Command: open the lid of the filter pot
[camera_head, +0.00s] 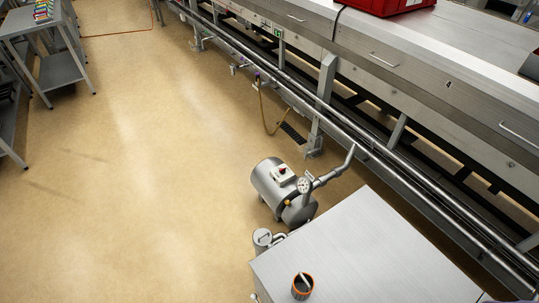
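A small metal pot (263,240), which looks like the filter pot, stands on the floor beside the steel cabinet's left corner. Its round top with a small dark bar or handle faces up, and the lid appears to be on. Its lower part is partly hidden by the cabinet. A horizontal steel tank (283,189) with a pressure gauge (303,186) and a pipe stands just behind it. Neither of my grippers shows in the head view.
The steel cabinet top (370,255) fills the lower right and carries an orange-rimmed cup (302,286) near its front edge. A long steel machine (420,95) with pipe rails runs along the right. A grey shelf table (60,70) stands at upper left. The tan floor (150,190) at left is clear.

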